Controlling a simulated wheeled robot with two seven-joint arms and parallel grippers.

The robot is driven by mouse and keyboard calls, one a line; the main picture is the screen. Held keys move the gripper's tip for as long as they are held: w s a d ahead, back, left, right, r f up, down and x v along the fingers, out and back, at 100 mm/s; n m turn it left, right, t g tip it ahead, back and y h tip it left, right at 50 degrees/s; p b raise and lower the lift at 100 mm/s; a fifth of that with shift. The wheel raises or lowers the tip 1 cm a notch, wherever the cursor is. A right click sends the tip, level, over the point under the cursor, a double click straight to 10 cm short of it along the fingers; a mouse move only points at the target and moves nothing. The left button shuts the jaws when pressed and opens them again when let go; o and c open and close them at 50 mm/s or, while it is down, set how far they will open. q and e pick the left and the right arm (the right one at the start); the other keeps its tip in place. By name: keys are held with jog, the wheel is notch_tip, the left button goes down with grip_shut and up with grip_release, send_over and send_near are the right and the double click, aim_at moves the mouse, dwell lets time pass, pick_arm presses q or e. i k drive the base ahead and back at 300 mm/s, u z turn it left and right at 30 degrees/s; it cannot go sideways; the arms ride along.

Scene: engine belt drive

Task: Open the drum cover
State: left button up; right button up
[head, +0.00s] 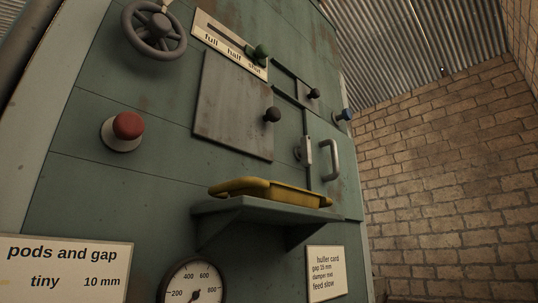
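A flat grey metal plate (233,105) sits on the front of the green machine, with a dark round knob (271,115) at its right edge. To its right is a green panel area with a grey bar handle (333,160) and a small grey latch (306,151) beside a dark vertical slot. No label marks either one as the drum cover, so I cannot tell which it is. The plate lies flat against the machine, and the panel with the handle looks flush. Neither of my grippers shows in the head view.
A shelf (265,207) carrying a yellow tray-like object (270,190) juts out below the plate. A brick wall (450,170) stands at right.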

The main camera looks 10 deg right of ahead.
aim_at(343, 167)
jog(key=u, duration=1)
jog(key=k, duration=1.05)
jog(key=z, duration=2.1)
jog(key=i, duration=0.5)
